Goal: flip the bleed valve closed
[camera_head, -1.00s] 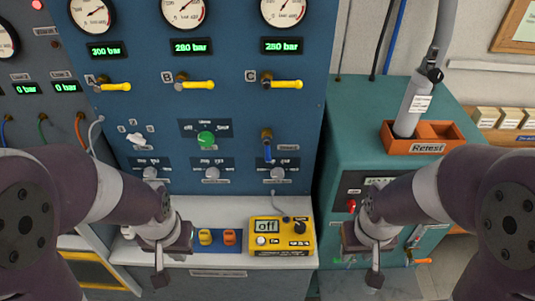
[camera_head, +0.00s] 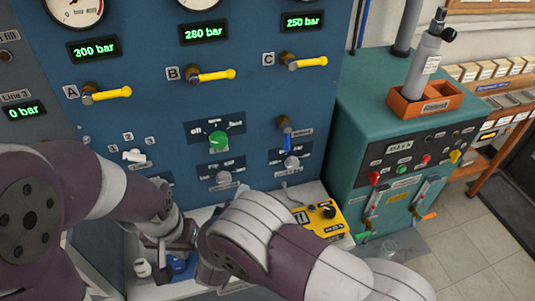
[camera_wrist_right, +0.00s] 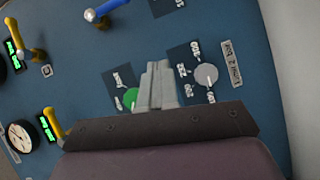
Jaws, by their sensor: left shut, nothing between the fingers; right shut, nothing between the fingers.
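The lever with a blue handle (camera_head: 287,135), which I take to be the bleed valve, is on the blue panel below valve C. Its handle hangs down from a brass body; its label is too small to read. It also shows at the top of the right wrist view (camera_wrist_right: 108,10). My right gripper (camera_wrist_right: 156,84) is shut and empty in front of the panel, apart from the lever; in the head view my right arm hides it. My left gripper (camera_head: 165,262) is low at left, over the bench ledge, shut and empty.
Yellow-handled valves A (camera_head: 106,94), B (camera_head: 211,75) and C (camera_head: 306,62) stick out above. A green knob (camera_head: 217,140) and a grey knob (camera_head: 292,162) are near the blue lever. A yellow meter (camera_head: 322,222) sits on the ledge. A teal cabinet (camera_head: 365,85) stands at right.

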